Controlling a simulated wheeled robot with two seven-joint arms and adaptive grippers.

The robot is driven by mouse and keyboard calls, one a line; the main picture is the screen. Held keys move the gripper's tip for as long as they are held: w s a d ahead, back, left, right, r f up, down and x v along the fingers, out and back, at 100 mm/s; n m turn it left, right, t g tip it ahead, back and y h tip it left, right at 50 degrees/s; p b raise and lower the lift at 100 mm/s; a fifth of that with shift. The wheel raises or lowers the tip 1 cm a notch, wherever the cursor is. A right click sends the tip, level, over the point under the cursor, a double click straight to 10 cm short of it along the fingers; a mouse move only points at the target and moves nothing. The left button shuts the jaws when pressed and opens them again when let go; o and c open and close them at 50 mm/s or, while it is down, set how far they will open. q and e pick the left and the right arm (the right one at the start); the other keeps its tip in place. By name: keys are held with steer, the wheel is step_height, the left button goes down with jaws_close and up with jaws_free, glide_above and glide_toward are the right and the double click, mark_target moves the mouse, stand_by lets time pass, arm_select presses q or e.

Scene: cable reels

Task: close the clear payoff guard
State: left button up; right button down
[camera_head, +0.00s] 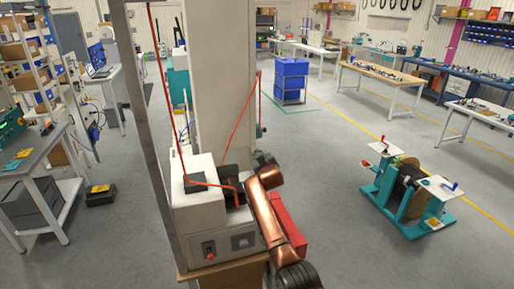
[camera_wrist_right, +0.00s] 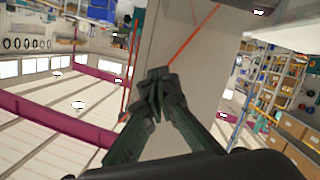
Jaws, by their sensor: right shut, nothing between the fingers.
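The payoff machine has a white housing (camera_head: 200,215) with a red button and a small dark panel on its front. I cannot clearly make out the clear guard; a see-through pane is hard to tell from the background. My right gripper (camera_head: 263,158) is beside the housing's right side, low in front of the beige column. In the right wrist view my right gripper (camera_wrist_right: 155,82) has its fingers together with nothing between them, and the column (camera_wrist_right: 185,50) stands behind them. My left gripper is not in view.
A tall grey post (camera_head: 148,110) stands left of the beige column (camera_head: 225,70). Red cable (camera_head: 240,115) runs slanting to the housing. A red box (camera_head: 290,228) is right of my right arm. A teal reel stand (camera_head: 410,195) is farther right, with open floor between.

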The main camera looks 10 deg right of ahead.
steer(key=d+f+m, duration=0.1)
steer(key=f, duration=0.1)
steer(key=d+f+m+y+b, duration=0.1)
steer(key=f, duration=0.2)
steer(key=d+f+m, duration=0.1)
steer(key=f, duration=0.2)
steer(key=shift+w+f, duration=0.1)
steer(key=shift+f, duration=0.05)
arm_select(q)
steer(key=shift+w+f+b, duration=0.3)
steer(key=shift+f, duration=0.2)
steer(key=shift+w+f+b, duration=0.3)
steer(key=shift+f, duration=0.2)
arm_select(e)
steer(key=shift+d+f, duration=0.15)
steer(key=shift+f, duration=0.9)
steer(key=shift+f, duration=0.2)
